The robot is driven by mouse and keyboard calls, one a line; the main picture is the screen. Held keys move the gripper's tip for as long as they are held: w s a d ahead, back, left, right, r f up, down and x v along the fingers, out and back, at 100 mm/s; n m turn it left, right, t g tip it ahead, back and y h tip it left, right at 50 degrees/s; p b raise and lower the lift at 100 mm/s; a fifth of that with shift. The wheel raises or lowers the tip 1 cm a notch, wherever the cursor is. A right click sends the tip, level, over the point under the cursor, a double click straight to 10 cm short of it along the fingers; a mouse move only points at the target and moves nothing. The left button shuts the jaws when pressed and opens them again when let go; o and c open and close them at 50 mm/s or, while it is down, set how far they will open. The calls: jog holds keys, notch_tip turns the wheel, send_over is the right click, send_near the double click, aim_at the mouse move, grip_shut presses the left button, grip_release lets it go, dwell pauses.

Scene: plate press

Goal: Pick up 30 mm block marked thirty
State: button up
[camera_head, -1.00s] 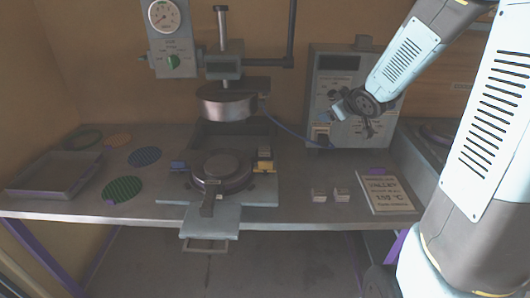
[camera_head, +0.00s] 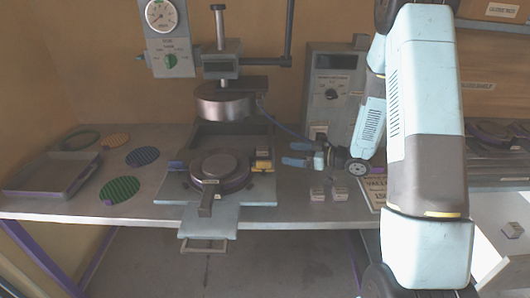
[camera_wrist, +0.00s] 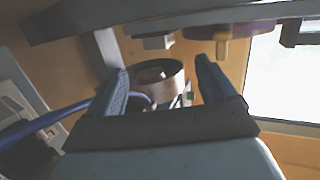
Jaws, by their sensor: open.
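The press (camera_head: 221,172) stands left of my gripper. A control box (camera_head: 330,88) stands behind it. A sign (camera_head: 374,190) lies right of the blocks, partly hidden by my arm. Several round mesh discs and a tray (camera_head: 45,190) lie left.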

aim_at(263, 148)
jog(key=shift+x, duration=6)
jog(key=shift+w+r, duration=0.15)
jog(key=shift+r, duration=0.05)
jog(key=c, duration=1.3)
